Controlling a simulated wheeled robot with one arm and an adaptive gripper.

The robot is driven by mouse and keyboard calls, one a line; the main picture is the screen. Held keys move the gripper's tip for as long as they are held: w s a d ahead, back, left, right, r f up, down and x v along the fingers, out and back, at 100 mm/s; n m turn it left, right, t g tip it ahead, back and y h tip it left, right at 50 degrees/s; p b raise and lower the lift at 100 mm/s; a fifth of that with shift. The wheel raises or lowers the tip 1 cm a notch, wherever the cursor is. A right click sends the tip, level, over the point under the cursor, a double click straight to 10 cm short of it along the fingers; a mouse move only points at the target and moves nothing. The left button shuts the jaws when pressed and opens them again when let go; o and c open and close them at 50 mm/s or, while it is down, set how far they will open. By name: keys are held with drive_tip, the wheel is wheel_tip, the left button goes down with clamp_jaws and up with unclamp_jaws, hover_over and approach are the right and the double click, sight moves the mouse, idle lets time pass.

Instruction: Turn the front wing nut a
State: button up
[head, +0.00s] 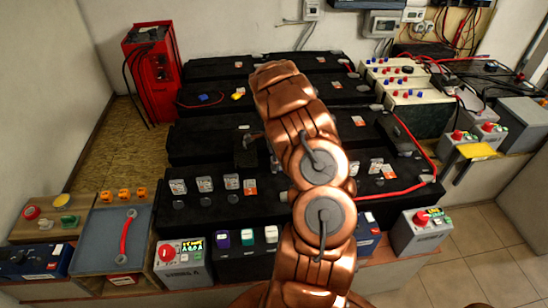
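My copper-coloured arm rises through the middle of the head view and hides part of the black battery blocks (215,145). A small dark shape just left of the arm looks like my gripper (250,150), over the middle battery row. Its fingers do not show clearly, so I cannot tell whether it is open or shut, or touching anything. I cannot make out a wing nut for certain at this size. The front battery row (215,212) carries several small white-labelled parts on its top, left of my arm.
A red charger (153,75) stands at the back left. A grey tray (100,235) with a red cable lies at the front left. Grey boxes with red knobs stand at front left (183,265) and front right (420,232). Red cables run along the right side.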

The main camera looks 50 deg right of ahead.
drive_tip(key=c, duration=1.1)
drive_tip(key=shift+f, duration=0.1)
drive_tip(key=shift+c, duration=0.2)
